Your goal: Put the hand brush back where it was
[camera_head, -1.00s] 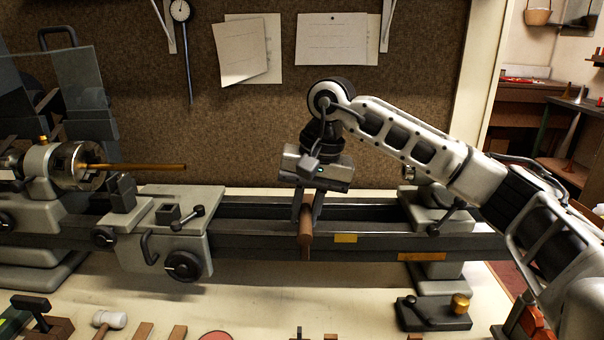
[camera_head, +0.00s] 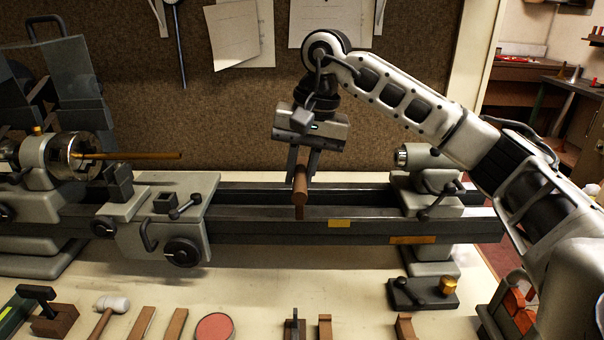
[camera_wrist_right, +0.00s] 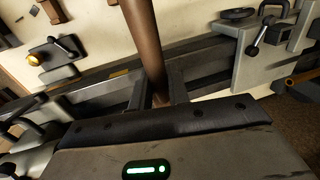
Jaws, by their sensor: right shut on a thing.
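The hand brush (camera_head: 300,188) shows as a brown wooden piece held in my right gripper (camera_head: 302,174). It hangs above the lathe bed, its long side pointing toward the front. In the right wrist view its round brown handle (camera_wrist_right: 143,40) runs up between the two fingers of my right gripper (camera_wrist_right: 155,92). The fingers are shut on it. Bristles cannot be made out. My left gripper is not in view.
The lathe bed (camera_head: 270,226) crosses the bench, with its carriage (camera_head: 150,215) left and tailstock (camera_head: 428,185) right. A mallet (camera_head: 108,312), wooden pieces and a round red pad (camera_head: 215,327) lie along the front. The bench top (camera_head: 290,275) between is clear.

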